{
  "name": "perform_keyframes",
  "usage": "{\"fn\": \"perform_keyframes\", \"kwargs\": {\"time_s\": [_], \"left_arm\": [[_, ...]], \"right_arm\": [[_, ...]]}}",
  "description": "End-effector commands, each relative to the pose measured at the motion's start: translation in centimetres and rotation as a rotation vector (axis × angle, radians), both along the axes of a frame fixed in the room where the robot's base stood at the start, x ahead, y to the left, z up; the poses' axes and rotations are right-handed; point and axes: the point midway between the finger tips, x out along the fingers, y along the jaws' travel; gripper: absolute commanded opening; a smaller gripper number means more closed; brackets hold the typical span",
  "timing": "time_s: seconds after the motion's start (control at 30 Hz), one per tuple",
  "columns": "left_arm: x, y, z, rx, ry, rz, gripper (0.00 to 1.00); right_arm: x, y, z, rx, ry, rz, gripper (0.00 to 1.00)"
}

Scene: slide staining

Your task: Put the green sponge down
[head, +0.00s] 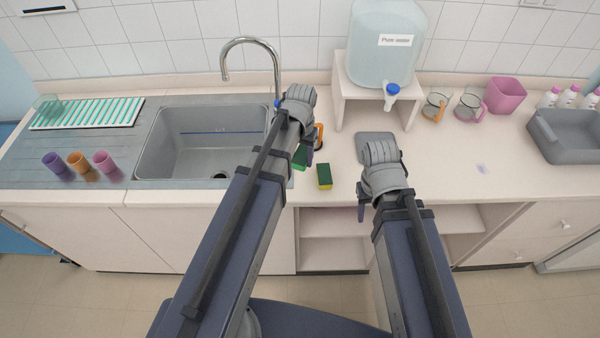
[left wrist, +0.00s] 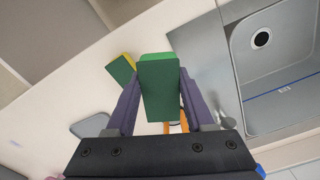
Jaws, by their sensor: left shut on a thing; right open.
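The green sponge (left wrist: 160,88) is between the fingers of my left gripper (left wrist: 158,80), which is shut on it. In the head view the held green sponge (head: 300,158) shows partly behind my left arm, over the counter just right of the sink. I cannot tell whether it touches the counter. A second sponge, green and yellow (head: 324,176), lies on the counter close to its right; it also shows in the left wrist view (left wrist: 121,69). My right gripper (head: 363,212) is open, over the counter's front edge, with its fingers mostly hidden.
The sink (head: 190,145) with its tap (head: 252,41) is left. An orange-handled object (head: 319,136) stands behind the held sponge, partly hidden. A grey pad (head: 375,142) lies to the right, before the water tank's stand (head: 345,95). Bare counter (head: 430,165) spreads further right.

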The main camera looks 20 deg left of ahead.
Motion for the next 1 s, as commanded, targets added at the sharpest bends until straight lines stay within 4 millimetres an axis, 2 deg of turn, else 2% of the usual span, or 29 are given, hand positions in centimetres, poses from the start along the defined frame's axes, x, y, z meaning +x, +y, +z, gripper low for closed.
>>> {"fn": "perform_keyframes", "kwargs": {"time_s": [0.03,0.17,0.37,0.7,1.0], "left_arm": [[-0.3,0.2,1.5,0.000,0.000,-0.004,0.00],[-0.5,0.3,1.7,0.000,0.000,-0.012,0.00],[-0.4,0.3,0.2,0.000,0.000,-0.011,0.00],[-0.4,0.3,-4.7,0.000,0.000,-0.011,0.00],[-0.4,0.3,-5.2,0.000,0.000,-0.011,0.00]], "right_arm": [[0.0,0.0,1.5,0.000,0.000,0.000,0.50],[0.0,0.0,1.7,0.000,0.000,0.000,0.50],[0.0,0.0,0.2,0.000,0.000,0.000,0.50],[0.0,0.0,-4.7,0.000,0.000,-0.001,0.50],[0.0,0.0,-5.2,0.000,0.000,-0.001,0.50]]}}
